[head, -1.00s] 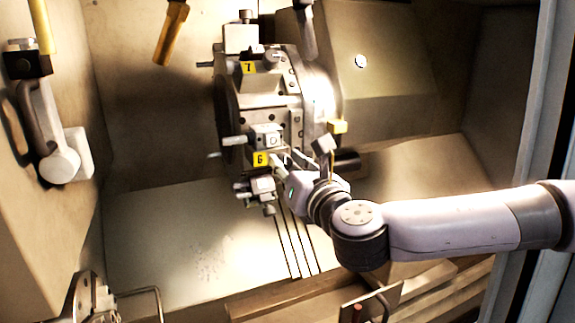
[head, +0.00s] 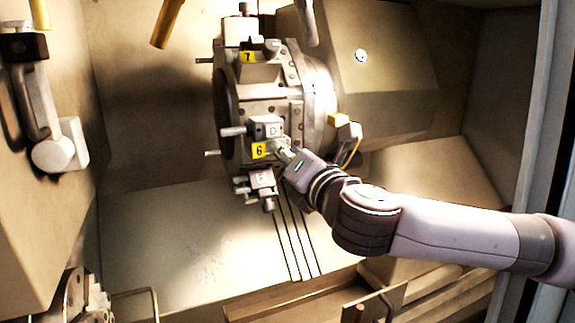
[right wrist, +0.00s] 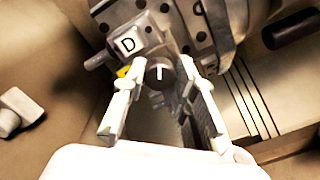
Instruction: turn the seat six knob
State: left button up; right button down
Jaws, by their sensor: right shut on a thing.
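The seat six knob (right wrist: 159,76) is a dark round knob with a white line, nearly upright in the right wrist view. My right gripper (right wrist: 168,66) has a finger on each side of it and is shut on it. In the head view the right gripper (head: 279,149) reaches the turret (head: 284,108) from the right, beside the yellow "6" tag (head: 260,150). Its fingers largely hide the knob there. A block marked "D" (right wrist: 128,44) sits just above left of the knob in the right wrist view. My left gripper is not in view.
A jointed handle-like fitting (head: 52,150) is on the left wall. The sloped floor (head: 190,240) below is open.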

jog(key=shift+f+m+b, duration=0.1)
jog(key=shift+m+b, duration=1.55)
jog(key=shift+m, duration=4.25)
jog(key=c, duration=1.3)
grip_release()
jog(key=v, duration=1.2)
